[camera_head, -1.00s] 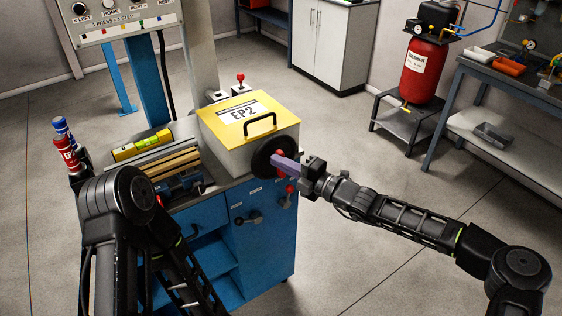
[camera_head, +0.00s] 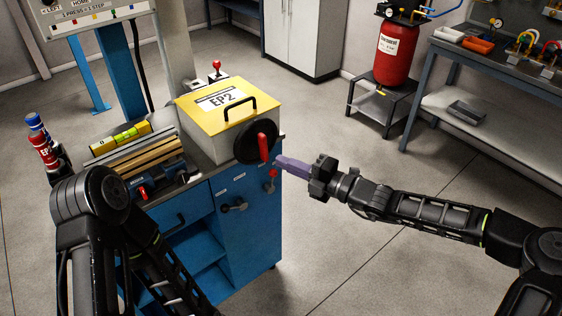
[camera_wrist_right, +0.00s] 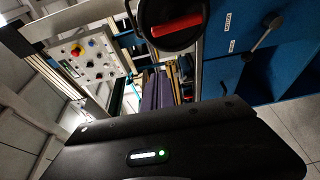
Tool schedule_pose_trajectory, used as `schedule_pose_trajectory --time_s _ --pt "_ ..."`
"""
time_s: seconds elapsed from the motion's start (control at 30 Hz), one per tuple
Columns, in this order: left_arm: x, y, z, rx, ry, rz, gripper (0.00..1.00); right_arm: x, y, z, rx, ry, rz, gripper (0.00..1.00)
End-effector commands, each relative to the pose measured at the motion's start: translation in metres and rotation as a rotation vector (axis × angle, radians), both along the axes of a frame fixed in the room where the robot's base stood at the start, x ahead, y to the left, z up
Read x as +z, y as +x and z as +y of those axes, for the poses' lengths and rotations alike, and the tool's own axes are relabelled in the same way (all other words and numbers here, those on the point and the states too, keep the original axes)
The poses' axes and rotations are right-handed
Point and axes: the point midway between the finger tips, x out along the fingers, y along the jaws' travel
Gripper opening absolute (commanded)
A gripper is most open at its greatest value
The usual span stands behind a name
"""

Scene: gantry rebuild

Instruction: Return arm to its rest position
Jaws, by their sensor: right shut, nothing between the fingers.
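My right arm (camera_head: 430,208) reaches in from the right in the head view. Its right gripper (camera_head: 281,162) has purple fingers, shut and empty, pointing left just to the right of the black round knob with a red handle (camera_head: 263,146) on the EP2 box. A small gap shows between the fingertips and the knob. In the right wrist view the purple fingers (camera_wrist_right: 157,92) lie close together, and the red handle (camera_wrist_right: 176,25) is at the top. My left arm (camera_head: 90,200) shows at the lower left; its gripper is out of view.
The yellow-topped EP2 box (camera_head: 185,90) stands on a blue cabinet (camera_head: 250,225) with levers on its front. A control panel (camera_head: 90,12) is at the upper left. A red tank (camera_head: 396,55) and a workbench (camera_head: 480,115) stand at the back right. The floor between is clear.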

Motion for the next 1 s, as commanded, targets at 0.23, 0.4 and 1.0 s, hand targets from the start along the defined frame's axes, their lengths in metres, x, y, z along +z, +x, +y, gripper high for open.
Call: schedule_pose_trajectory --time_s 0.23,0.4,1.0 --pt "0.0 0.0 0.0 0.0 0.0 0.0 0.0 0.0 0.0 0.0 0.0 0.0 0.0 0.0" --pt "0.0 0.0 0.0 0.001 0.0 0.0 0.0 0.0 0.0 0.0 0.0 -0.01 -0.016 0.0" --pt "0.0 0.0 0.0 0.001 0.0 0.0 0.0 -0.245 -0.155 0.006 0.776 -1.229 -1.365 0.0"
